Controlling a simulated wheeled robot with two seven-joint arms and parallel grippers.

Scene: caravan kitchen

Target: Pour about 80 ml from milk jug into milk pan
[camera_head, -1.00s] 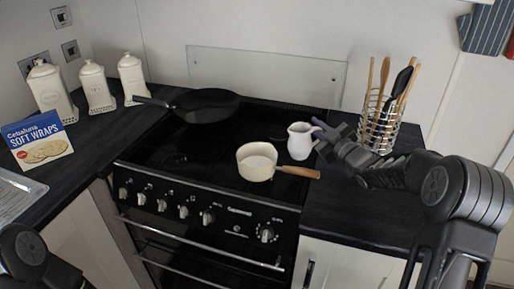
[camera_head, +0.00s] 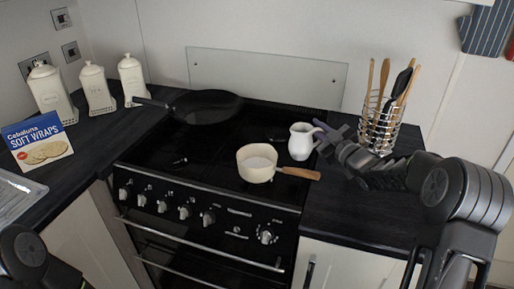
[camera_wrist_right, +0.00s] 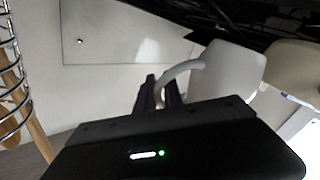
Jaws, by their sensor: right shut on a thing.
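The white milk jug (camera_head: 302,141) is upright, just behind and to the right of the milk pan in the head view. My right gripper (camera_head: 322,136) is shut on the jug's handle, on its right side. The wrist view shows the fingers (camera_wrist_right: 158,90) at the handle of the jug (camera_wrist_right: 232,68). The cream milk pan (camera_head: 256,170) stands at the hob's front right, its wooden handle pointing right. A pale surface shows inside it. The pan's pale side is at the right of the wrist view (camera_wrist_right: 290,68). My left gripper is out of frame.
A black frying pan (camera_head: 207,106) sits at the hob's back left. A wire utensil holder (camera_head: 379,132) stands right of the jug, close to my right arm. Cream canisters (camera_head: 97,90) and a soft wraps box (camera_head: 38,141) stand on the left counter.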

